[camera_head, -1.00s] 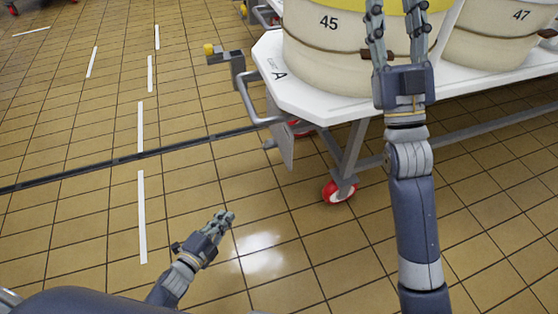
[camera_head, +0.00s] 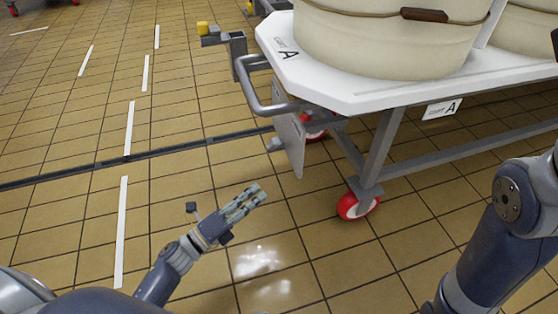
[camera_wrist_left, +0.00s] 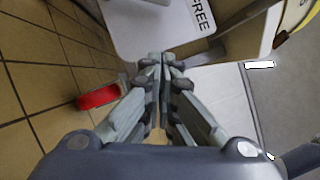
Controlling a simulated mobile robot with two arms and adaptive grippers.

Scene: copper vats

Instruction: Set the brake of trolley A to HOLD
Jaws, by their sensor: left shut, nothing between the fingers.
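Trolley A (camera_head: 350,92) has a white top marked "A" and a grey rail handle (camera_head: 262,106) at its left end. Below the handle hangs a grey plate (camera_head: 290,135) with a small grey stub (camera_head: 275,145) at its left side. In the left wrist view a pale plate (camera_wrist_left: 150,28) carries the word "FREE" (camera_wrist_left: 201,14), and a grey bar (camera_wrist_left: 205,54) shows beyond my fingertips. My left gripper (camera_head: 262,190) is shut and empty, low in front of the plate and apart from it in the head view. My right gripper is out of view; only its arm shows.
A cream vat (camera_head: 390,45) with a brown handle stands on the trolley. A red wheel (camera_head: 356,207) is right of my left gripper; it also shows in the left wrist view (camera_wrist_left: 98,97). A yellow knob (camera_head: 203,28) sits on a bracket at the trolley's end.

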